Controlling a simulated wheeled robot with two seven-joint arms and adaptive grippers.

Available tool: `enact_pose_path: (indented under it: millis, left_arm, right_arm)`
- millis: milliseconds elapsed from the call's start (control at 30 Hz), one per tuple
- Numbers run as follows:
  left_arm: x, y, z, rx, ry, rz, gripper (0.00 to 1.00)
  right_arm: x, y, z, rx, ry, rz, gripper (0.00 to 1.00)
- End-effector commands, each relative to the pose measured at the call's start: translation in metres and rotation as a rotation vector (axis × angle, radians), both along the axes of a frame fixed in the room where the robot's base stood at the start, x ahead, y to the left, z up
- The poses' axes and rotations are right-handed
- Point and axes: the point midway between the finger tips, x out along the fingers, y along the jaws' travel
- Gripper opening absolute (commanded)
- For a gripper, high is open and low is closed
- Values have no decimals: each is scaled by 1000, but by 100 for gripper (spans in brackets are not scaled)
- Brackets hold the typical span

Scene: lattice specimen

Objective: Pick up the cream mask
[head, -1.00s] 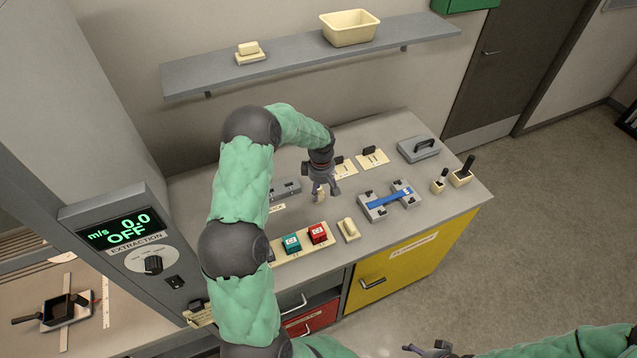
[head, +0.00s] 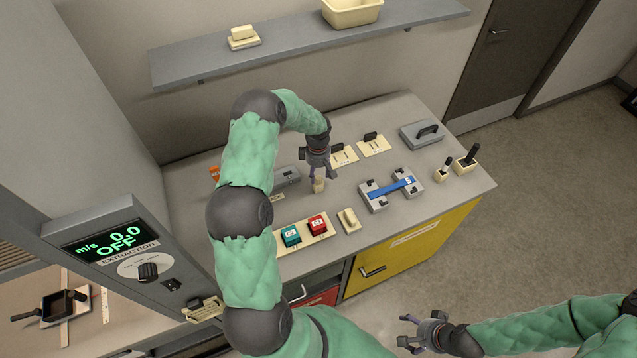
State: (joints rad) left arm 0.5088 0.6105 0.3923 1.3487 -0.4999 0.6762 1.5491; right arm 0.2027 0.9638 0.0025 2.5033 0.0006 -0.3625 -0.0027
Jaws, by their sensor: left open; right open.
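I cannot tell for certain which cream piece is the mask. Two flat cream plates with dark grips and slots, one (head: 347,158) nearer the gripper and one (head: 377,148) to its right, lie at the back of the grey bench. My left gripper (head: 320,176) is open and points down, to the left of these plates. A small upright cream block (head: 319,186) is right at its fingertips; I cannot tell whether they touch. Another cream block (head: 348,220) lies nearer the front edge. My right gripper (head: 408,332) is open and empty, in front of the bench.
A grey clamp fixture with a blue bar (head: 393,187) stands right of the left gripper. Teal (head: 290,236) and red (head: 318,224) blocks sit in front on a cream strip. A grey box (head: 421,135) and black-handled holders (head: 466,160) stand at the right. A shelf (head: 290,48) hangs behind.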

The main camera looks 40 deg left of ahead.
Motion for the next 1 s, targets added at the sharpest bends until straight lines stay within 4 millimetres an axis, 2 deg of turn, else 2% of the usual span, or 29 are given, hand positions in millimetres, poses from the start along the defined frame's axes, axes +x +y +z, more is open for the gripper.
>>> enact_pose_path:
  millis: [300,600,767,1000]
  left_arm:
    - [2,0,-35,-1,1,-1,52]
    - [2,0,-39,-1,0,-1,52]
    - [2,0,-39,-1,0,-1,12]
    - [2,0,-39,-1,0,-1,10]
  right_arm:
    - [0,0,9,0,0,0,79]
    - [0,0,9,0,0,0,79]
    - [0,0,9,0,0,0,79]
    - [0,0,9,0,0,0,79]
